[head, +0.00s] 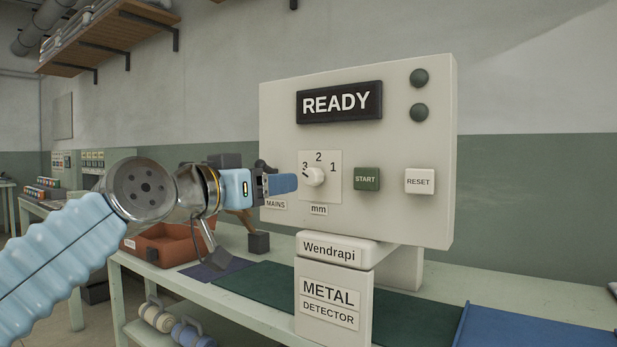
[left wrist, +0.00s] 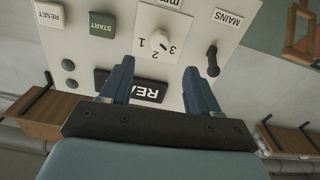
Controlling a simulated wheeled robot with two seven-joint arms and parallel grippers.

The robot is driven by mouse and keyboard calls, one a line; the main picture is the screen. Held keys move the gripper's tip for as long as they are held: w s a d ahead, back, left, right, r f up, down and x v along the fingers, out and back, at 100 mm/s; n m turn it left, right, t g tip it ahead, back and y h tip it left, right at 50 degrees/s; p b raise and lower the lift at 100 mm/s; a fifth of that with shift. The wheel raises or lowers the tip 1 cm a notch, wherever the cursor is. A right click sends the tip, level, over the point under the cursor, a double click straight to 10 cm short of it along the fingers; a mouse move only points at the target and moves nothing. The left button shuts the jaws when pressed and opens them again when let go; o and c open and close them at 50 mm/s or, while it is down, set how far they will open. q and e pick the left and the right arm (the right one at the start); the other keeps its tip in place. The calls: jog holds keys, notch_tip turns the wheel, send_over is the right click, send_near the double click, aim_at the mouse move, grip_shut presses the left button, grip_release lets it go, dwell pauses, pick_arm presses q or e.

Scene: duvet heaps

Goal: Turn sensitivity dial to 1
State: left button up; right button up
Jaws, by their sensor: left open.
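The sensitivity dial (head: 314,176) is a white knob on a pale square plate marked 3, 2 and 1, on the cream metal detector panel (head: 280,110). Its dark pointer mark is toward the 3 at upper left. In the left wrist view the dial (left wrist: 150,43) appears upside down, beyond the fingers. My left gripper (head: 282,184) is just left of the dial in the head view, with blue fingers pointing toward the panel. In the left wrist view the left gripper (left wrist: 158,66) has its fingers spread apart with nothing between them. My right gripper is not in view.
The display (head: 339,102) reads READY. A green START button (head: 367,178) and white RESET button (head: 419,181) are right of the dial. A black lever (left wrist: 212,60) stands by the MAINS label. An orange-brown tray (head: 165,245) lies on the bench.

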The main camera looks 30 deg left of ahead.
aim_at(309, 179)
pick_arm(q)
jog(key=w, duration=0.3)
jog(key=w+p, duration=0.1)
jog(key=w, duration=0.3)
jog(key=w+p, duration=0.1)
jog(key=w, duration=0.2)
jog(key=shift+w+d, duration=0.25)
jog(key=shift+d, duration=0.15)
jog(key=c, duration=1)
jog(key=shift+c, duration=0.2)
